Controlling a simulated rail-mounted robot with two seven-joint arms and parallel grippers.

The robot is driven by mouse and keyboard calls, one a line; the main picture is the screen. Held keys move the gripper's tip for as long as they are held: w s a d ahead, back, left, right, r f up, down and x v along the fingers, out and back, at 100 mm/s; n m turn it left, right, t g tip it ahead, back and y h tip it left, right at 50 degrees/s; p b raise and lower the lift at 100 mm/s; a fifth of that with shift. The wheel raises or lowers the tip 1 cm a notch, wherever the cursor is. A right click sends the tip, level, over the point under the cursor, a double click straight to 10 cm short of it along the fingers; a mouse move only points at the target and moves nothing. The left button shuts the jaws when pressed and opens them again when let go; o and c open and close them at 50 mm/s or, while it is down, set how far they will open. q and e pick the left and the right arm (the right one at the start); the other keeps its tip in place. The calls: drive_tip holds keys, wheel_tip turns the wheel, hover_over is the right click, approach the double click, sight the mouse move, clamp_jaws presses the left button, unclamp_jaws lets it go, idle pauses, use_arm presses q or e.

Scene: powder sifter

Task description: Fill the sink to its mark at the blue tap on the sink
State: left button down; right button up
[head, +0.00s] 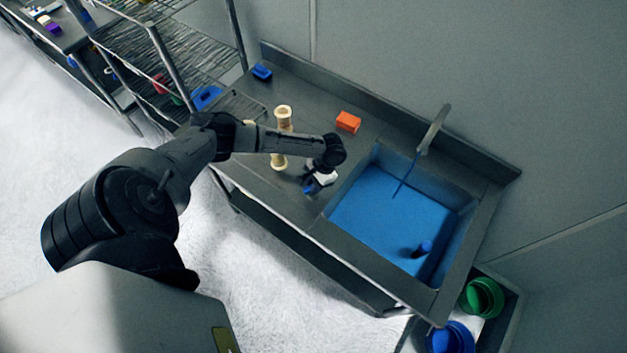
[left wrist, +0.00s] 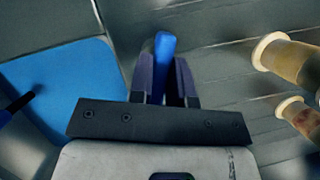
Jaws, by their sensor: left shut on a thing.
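The sink (head: 460,262) is set into the metal counter, and its basin shows a flat blue surface (head: 385,215). A grey spout (head: 433,128) reaches over it, with a thin blue stream below its end. A dark blue upright cylinder (head: 423,249) stands in the basin. My left gripper (head: 311,186) is at the counter left of the basin. In the left wrist view its fingers (left wrist: 164,80) are shut on the blue tap handle (left wrist: 165,45), whose lower part they hide. I cannot make out the fill mark. My right gripper is not in view.
Two pale, flanged containers (head: 283,115) (head: 279,161) stand on the counter beside my left forearm. An orange block (head: 348,122) and a small blue item (head: 262,72) lie farther back. Green (head: 482,298) and blue (head: 451,338) tubs sit below right. A wire rack (head: 180,48) stands left.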

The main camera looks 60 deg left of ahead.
use_arm(q)
drive_tip(key=shift+m+y+p, duration=0.4)
drive_tip(key=shift+m+p, duration=0.3)
drive_tip(key=shift+m, duration=0.3)
drive_tip(key=c, duration=1.1)
unclamp_jaws()
drive_tip(key=shift+o, duration=0.2)
drive_tip(key=shift+r, duration=0.1)
drive_tip(key=v, duration=1.3)
drive_tip(key=shift+r+b, duration=0.3)
drive_tip(key=shift+b, duration=0.1)
drive_tip(key=shift+w+d, duration=0.1)
